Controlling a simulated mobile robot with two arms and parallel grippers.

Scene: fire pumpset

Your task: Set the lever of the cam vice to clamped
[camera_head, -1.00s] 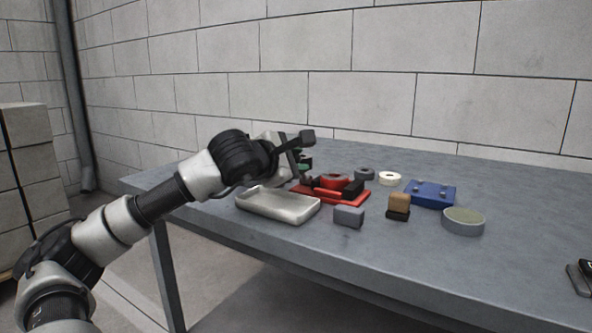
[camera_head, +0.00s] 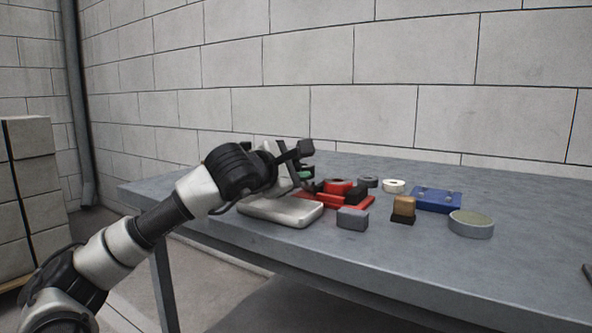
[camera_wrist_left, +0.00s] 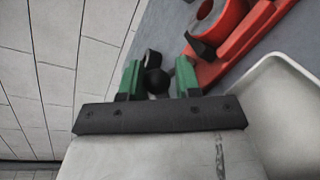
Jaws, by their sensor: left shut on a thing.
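The cam vice (camera_head: 335,199) is red, with a round red cam and a dark block on its base, on the grey table beside the tray. It also shows at the upper right of the left wrist view (camera_wrist_left: 235,50). My left gripper (camera_head: 304,173) is at the left end of the vice, above the tray's far edge. In the left wrist view its green fingers (camera_wrist_left: 158,78) are shut on a black round knob (camera_wrist_left: 153,80), which looks like the lever's end. The rest of the lever is mostly hidden. My right gripper is not in view.
A pale tray (camera_head: 283,221) lies in front of the vice, under my left wrist. A grey block (camera_head: 352,219), a brown-and-black block (camera_head: 403,208), a blue plate (camera_head: 437,199), a round tin (camera_head: 471,224) and a white ring (camera_head: 394,186) stand to the right. The right of the table is mostly clear.

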